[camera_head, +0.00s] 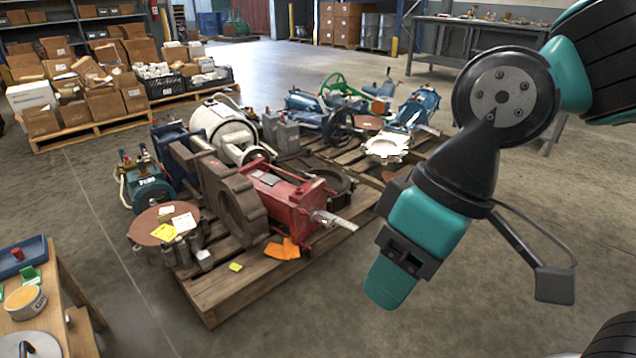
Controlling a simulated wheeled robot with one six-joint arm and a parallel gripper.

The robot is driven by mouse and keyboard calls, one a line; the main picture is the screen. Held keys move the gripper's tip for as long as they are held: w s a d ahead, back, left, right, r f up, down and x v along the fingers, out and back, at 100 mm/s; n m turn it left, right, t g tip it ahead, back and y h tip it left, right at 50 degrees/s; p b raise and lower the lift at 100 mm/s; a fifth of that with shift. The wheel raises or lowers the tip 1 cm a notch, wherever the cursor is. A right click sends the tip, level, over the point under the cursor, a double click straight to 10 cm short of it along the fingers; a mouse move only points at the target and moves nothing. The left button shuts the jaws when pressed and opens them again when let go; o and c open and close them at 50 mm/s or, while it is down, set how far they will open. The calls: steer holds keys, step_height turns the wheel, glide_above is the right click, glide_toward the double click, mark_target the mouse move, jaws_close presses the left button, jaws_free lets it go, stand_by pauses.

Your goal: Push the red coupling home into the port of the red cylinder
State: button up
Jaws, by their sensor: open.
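The red cylinder (284,192) lies on the wooden pallet in the middle, with a bright metal rod (335,220) sticking out toward the lower right. Its port cannot be made out at this size. A small red piece (17,254) sits in the blue tray at the left edge; I cannot tell whether it is the red coupling. My gripper (388,288) hangs from my arm at the right, pointing down, to the right of the pallet and apart from the cylinder. It is open and nothing shows in it.
The pallet (211,318) also carries a dark flanged casting (238,205), a white motor and other parts. A second pallet of machinery stands behind. A wooden bench (75,315) with the blue tray (35,262) is at lower left. Floor in front of the pallet is clear.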

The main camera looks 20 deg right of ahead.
step_height(320, 180, up, 34)
steer(key=p, duration=3.3)
steer(key=shift+f, duration=0.5)
steer(key=shift+c, duration=0.2)
